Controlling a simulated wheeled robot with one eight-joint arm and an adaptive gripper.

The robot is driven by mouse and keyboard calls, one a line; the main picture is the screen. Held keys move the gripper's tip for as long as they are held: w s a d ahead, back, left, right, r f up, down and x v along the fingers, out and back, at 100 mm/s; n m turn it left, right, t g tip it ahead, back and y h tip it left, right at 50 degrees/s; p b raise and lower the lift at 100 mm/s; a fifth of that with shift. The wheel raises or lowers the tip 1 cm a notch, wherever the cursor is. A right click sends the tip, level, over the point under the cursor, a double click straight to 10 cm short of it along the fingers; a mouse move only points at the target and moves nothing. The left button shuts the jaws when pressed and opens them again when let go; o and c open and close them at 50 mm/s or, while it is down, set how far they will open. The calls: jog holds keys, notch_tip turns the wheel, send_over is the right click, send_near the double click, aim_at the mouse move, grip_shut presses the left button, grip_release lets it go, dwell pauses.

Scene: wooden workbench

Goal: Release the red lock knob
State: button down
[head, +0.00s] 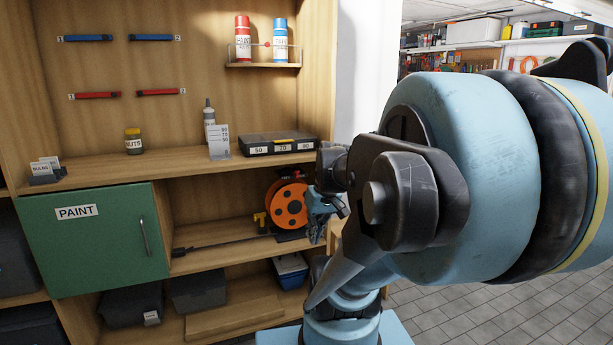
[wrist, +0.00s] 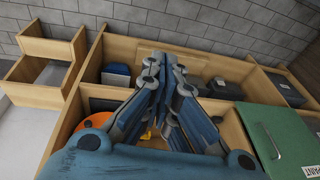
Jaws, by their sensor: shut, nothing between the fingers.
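An orange reel (head: 290,205) stands on the middle shelf, right of the green PAINT door; part of it also shows in the wrist view (wrist: 97,121). No red lock knob is clearly visible on the reel; my gripper hides its right edge. A small round red spot (head: 267,44) shows on the wire rail of the upper can shelf; I cannot tell what it is. My gripper (head: 318,215) is beside the right side of the reel. In the wrist view its fingers (wrist: 166,75) are together, with nothing seen between them.
A small yellow part (head: 260,221) stands left of the reel. A dark rod (head: 222,246) lies along the same shelf. The green door (head: 95,238) is at the left. A black case (head: 278,143) sits on the counter above. A blue bin (head: 290,271) is below.

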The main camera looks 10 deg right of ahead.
jog(key=w+d+r+n+t+y, duration=0.1)
jog(key=w+d+r, duration=0.3)
jog(key=w, duration=0.5)
jog(key=w+d+r+n+t+y, duration=0.1)
jog(key=w+d+r+n+y, duration=0.1)
jog(key=w, duration=0.7)
jog(key=w+d+r+n+t+y, duration=0.2)
jog(key=w+d+r+n, duration=0.2)
jog(key=w+d+r, duration=0.3)
jog(key=shift+w+d, duration=0.2)
jog(key=shift+w, duration=0.8)
jog(key=shift+f, duration=0.1)
jog(key=w+a+r+x, duration=0.1)
jog(key=r+x, duration=0.1)
jog(key=x, duration=1)
jog(key=shift+w+a, duration=0.4)
jog(key=shift+a, duration=0.05)
jog(key=shift+d+f, duration=0.1)
jog(key=shift+f, duration=0.05)
